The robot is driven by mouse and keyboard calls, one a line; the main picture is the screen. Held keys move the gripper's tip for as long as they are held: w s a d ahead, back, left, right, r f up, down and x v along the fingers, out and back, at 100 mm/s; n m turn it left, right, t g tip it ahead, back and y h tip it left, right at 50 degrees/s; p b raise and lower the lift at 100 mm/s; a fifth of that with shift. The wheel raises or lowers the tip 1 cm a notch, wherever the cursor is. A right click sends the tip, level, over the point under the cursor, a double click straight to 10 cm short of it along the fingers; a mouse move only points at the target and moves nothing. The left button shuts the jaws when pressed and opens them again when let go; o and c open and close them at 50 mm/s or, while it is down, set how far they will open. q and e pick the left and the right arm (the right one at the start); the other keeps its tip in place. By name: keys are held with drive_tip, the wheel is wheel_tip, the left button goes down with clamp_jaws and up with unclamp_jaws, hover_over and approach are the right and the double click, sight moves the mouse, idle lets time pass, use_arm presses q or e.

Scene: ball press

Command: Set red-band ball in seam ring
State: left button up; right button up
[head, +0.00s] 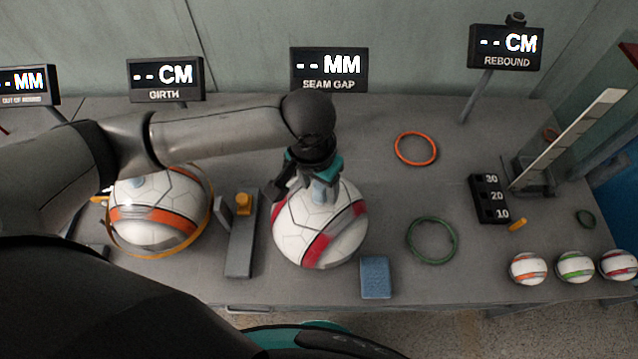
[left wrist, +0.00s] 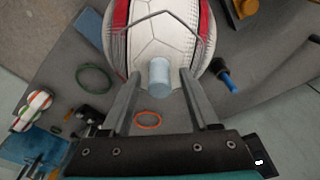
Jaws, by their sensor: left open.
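The red-band ball (head: 345,238), white with red bands, is on the grey table in front of the SEAM GAP display (head: 329,68). It also fills the top of the left wrist view (left wrist: 148,40). A pale blue-grey knob (left wrist: 159,76) stands out from the ball. My left gripper (head: 316,186) is over the top of the ball, open, with a finger on each side of the knob. Gaps show between the fingers and the knob. I cannot make out a seam ring; the ball's underside is hidden. My right gripper is not in view.
An orange-band ball (head: 150,218) inside an orange hoop is at left, beside a grey gauge (head: 240,250). A blue block (head: 375,278), green ring (head: 432,240) and orange ring (head: 416,148) lie right of the red-band ball. Three small balls (head: 575,267) line the right front.

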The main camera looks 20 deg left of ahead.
use_arm(q)
wheel_tip(320, 180, up, 12)
drive_tip(key=s+p, duration=0.1)
drive_tip(key=p, duration=0.1)
drive_tip(key=shift+s+a+r, duration=0.2)
